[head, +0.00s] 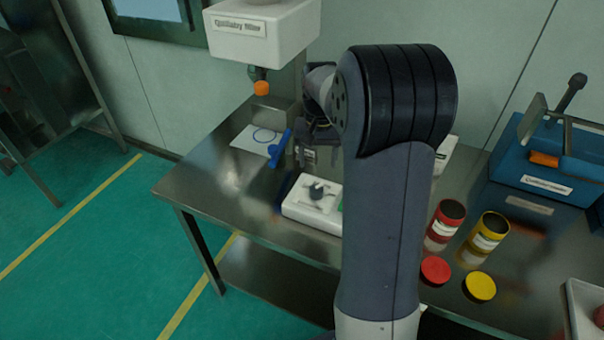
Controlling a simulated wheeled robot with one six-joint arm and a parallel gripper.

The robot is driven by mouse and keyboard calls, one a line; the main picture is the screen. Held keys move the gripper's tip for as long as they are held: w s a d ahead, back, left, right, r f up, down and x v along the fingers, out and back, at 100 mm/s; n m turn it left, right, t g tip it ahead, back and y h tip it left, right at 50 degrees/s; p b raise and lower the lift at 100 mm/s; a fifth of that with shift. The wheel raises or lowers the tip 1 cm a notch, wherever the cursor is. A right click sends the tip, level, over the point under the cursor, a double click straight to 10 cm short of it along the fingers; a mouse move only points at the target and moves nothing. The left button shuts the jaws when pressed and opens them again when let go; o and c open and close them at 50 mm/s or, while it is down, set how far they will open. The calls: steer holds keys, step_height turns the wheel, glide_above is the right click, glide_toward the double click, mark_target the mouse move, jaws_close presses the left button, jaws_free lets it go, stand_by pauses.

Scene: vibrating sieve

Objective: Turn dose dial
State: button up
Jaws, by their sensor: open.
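A white box (301,208) with a dark knob (317,190) on top sits near the front edge of the metal table; the knob looks like the dose dial, but I see no readable marking on it. My gripper (317,143) is open, behind and above the box in the head view, apart from the knob. My arm hides the right side of the box and part of the gripper.
A white labelled hopper (262,30) with an orange tip (261,88) hangs at the back left. A blue-handled item (280,149) stands beside the gripper. Red (445,222) and yellow (487,236) jars and a blue machine (545,160) stand right. The table's left end is mostly clear.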

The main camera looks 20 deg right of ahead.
mark_target(317, 188)
step_height(317, 188, down, 11)
steer(key=shift+r+p, duration=0.15)
steer(key=shift+p, duration=0.2)
steer(key=c, duration=1)
